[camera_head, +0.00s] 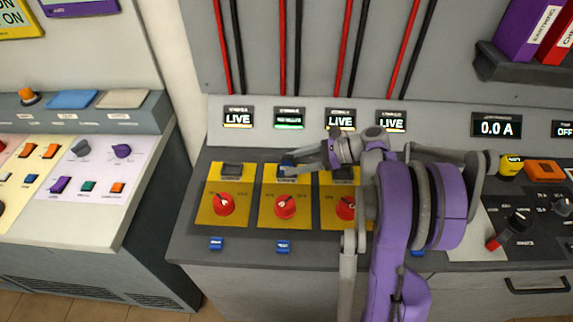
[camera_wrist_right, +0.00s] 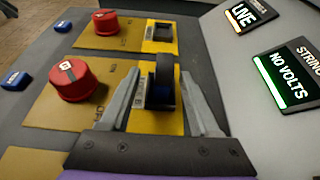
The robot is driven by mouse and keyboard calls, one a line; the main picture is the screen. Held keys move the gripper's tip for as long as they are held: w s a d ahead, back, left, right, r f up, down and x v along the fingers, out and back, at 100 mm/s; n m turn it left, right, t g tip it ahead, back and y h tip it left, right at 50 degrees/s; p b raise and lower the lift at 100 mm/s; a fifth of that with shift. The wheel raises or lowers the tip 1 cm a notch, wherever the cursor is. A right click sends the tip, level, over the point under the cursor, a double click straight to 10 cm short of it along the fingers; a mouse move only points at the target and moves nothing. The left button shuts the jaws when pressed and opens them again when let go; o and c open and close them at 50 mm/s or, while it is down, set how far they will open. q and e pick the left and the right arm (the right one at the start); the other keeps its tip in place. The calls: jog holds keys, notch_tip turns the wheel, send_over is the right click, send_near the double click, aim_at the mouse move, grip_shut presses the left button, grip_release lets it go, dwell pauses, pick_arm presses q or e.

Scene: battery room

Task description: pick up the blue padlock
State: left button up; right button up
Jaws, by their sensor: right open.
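My left gripper is not in view.
Red rotary knobs (camera_head: 223,204) sit on the yellow panels, close to the gripper.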

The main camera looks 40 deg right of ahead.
aim_at(277, 169)
jog(key=x, duration=0.5)
jog(key=shift+w+a, duration=0.1)
jog(key=shift+w, duration=0.2)
grip_shut()
